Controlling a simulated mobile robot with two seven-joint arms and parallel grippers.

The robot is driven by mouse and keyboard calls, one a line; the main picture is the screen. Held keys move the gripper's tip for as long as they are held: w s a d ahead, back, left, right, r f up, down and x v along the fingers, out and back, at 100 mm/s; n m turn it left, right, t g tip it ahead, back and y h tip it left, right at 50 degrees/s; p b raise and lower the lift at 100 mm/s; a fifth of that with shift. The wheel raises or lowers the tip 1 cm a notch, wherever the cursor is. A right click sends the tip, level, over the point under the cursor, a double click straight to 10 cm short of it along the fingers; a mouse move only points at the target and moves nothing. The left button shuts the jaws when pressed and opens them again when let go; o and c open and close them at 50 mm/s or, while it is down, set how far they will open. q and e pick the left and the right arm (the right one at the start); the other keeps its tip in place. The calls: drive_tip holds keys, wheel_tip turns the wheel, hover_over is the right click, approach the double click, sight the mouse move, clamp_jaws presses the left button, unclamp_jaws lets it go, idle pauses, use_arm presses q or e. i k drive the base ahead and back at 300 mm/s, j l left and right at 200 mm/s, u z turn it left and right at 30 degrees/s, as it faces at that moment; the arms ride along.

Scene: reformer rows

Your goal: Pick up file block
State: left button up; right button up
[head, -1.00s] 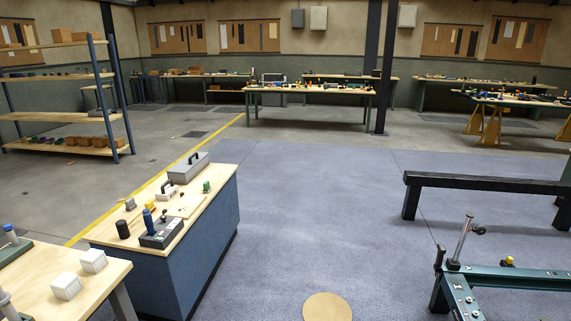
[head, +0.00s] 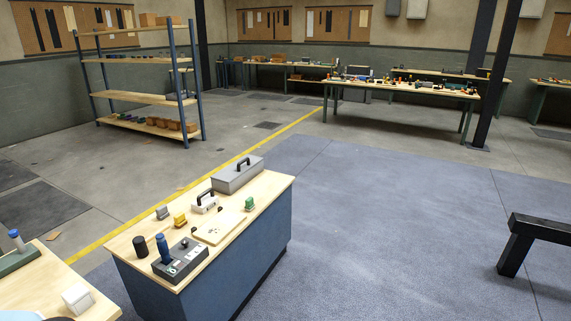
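No thing in view is clearly marked as the file block. Several small items stand on the wooden top of a blue cabinet (head: 195,270). A light block with a black handle (head: 205,202), a yellow block (head: 180,220), a small green block (head: 249,204) and a small grey block (head: 162,212) are there. I cannot tell which, if any, is the file block. Neither of my grippers is in view.
The cabinet also bears a grey toolbox (head: 237,174), a flat board (head: 219,226), a dark box (head: 180,261) and a black cylinder (head: 140,246). A wooden table (head: 98,307) stands at lower left. Blue floor (head: 380,230) right of the cabinet is clear; a black beam (head: 540,228) stands further right.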

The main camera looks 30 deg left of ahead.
sight(162, 212)
drive_tip(key=i+u, duration=0.2)
drive_tip(key=i, duration=0.5)
drive_tip(key=i+l+u, duration=0.15)
drive_tip(key=i, duration=0.5)
drive_tip(key=i+u, duration=0.5)
drive_tip(key=i+l+u, duration=0.1)
drive_tip(key=i+u, duration=0.35)
drive_tip(key=i+l+u, duration=0.25)
drive_tip(key=u, duration=0.25)
drive_tip(key=i+l+u, duration=0.3)
drive_tip(key=l+u, duration=0.2)
drive_tip(key=i+l+u, duration=0.25)
drive_tip(key=l, duration=0.2)
drive_tip(key=i, duration=0.05)
